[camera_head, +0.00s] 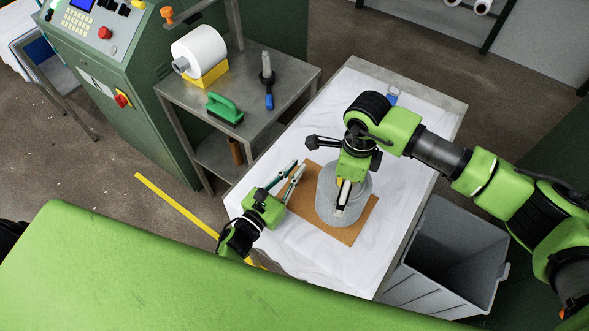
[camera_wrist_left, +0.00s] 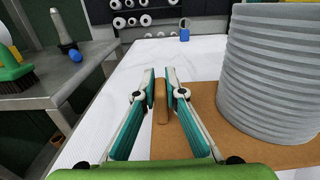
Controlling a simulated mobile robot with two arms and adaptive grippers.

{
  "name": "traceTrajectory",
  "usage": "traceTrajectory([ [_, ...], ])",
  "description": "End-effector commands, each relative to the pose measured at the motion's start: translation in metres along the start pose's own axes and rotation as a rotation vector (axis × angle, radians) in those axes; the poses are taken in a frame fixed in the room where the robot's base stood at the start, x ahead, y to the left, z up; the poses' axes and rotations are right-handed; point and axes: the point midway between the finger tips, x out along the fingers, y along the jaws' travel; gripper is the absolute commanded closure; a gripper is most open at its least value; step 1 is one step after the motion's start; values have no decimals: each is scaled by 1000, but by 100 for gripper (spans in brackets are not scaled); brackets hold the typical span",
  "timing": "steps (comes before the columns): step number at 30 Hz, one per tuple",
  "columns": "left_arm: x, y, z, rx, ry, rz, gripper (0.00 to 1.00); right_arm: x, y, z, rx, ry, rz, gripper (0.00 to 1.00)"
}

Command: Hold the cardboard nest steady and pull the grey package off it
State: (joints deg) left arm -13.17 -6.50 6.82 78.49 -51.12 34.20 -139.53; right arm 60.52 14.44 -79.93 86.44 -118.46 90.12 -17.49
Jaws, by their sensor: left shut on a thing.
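The cardboard nest (camera_head: 343,234) lies on the white-covered table as a flat brown sheet with an upright tab (camera_wrist_left: 161,108) at its left edge. The grey package (camera_head: 326,205), a ribbed round body, stands upright on it; it also shows at the right of the left wrist view (camera_wrist_left: 275,80). My left gripper (camera_head: 297,171) is shut on the cardboard tab, beside the package and apart from it. My right gripper (camera_head: 344,198) is directly over the package, its fingers pointing down at the top. Whether they grip it is hidden from above.
A metal side table (camera_head: 283,80) at the left holds a green brush (camera_head: 225,108), a white roll (camera_head: 199,50) and a blue-tipped tool (camera_head: 268,80). A grey bin (camera_head: 432,290) stands at the right of the work table. The white cover (camera_head: 330,110) behind the package is mostly clear.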

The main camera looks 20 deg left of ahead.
Motion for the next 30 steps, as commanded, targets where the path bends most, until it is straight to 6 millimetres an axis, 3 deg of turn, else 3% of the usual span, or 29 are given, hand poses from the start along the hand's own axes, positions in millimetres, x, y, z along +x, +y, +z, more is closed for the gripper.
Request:
traceTrajectory([
  [30, 0, 0, -4, 0, 1, -1, 100, 6, 0, 0, 0, 0, 1, 40],
])
